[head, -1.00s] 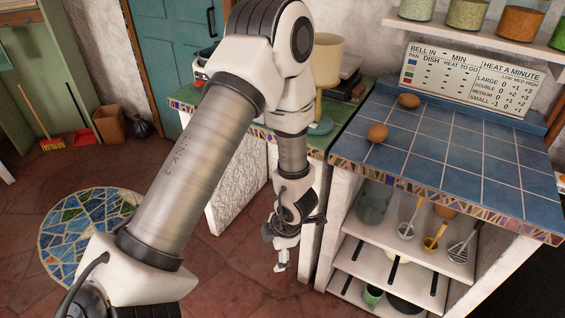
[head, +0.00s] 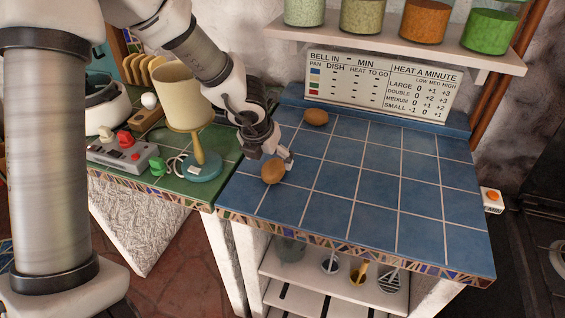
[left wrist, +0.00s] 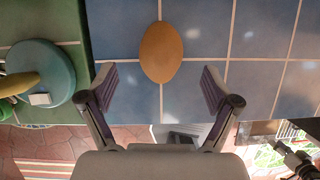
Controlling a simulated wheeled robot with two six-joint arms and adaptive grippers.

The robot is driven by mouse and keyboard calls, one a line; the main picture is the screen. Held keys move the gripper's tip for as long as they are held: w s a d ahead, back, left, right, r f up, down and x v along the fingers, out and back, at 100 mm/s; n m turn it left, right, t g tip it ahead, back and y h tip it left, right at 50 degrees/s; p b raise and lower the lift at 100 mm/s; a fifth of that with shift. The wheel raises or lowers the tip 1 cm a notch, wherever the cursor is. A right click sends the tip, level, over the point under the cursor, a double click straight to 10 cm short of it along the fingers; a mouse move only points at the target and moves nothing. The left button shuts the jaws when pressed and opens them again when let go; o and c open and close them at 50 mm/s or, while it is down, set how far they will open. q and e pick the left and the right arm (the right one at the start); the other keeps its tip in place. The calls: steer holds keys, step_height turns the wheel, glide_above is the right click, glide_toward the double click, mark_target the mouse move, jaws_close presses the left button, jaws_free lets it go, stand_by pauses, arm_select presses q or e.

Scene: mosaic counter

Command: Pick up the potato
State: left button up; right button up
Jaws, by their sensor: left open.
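Two smooth brown oval things that look like potatoes lie on the blue tiled counter (head: 410,190). The nearer potato (head: 273,171) lies by the counter's left edge, and the farther one (head: 316,117) lies near the back. My left gripper (head: 284,158) is just above and behind the nearer potato. In the left wrist view this potato (left wrist: 161,52) lies just beyond and between the spread fingertips of my left gripper (left wrist: 158,86), with nothing between them. I cannot tell from the frames whether a finger touches it. My right gripper is not clearly seen.
A lamp (head: 190,100) with a teal base stands on the green counter (head: 222,172) to the left, beside a grey box with red knobs (head: 122,150). A sign (head: 380,82) and a jar shelf (head: 400,48) are behind. The blue counter's right side is clear.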

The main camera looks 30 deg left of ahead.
mark_target(271, 167)
arm_select(q)
steer(key=shift+s+f+b, duration=0.15)
steer(key=shift+f+b, duration=0.05)
steer(key=shift+f, duration=0.3)
steer(key=shift+s+f+b, duration=0.15)
steer(key=shift+f, duration=0.35)
steer(key=x, duration=0.2)
steer(key=w+b+x, duration=0.1)
steer(key=x, duration=0.1)
steer(key=shift+w, duration=0.1)
steer(key=shift+r, duration=0.15)
steer(key=shift+s+r, duration=0.1)
steer(key=shift+s, duration=0.25)
steer(key=c, duration=0.5)
steer(key=shift+d, duration=0.1)
steer(key=c, duration=0.8)
arm_select(e)
steer(key=shift+s+f, duration=0.25)
steer(key=shift+f, duration=0.25)
steer(key=shift+s+f, duration=0.2)
steer(key=shift+f, duration=0.3)
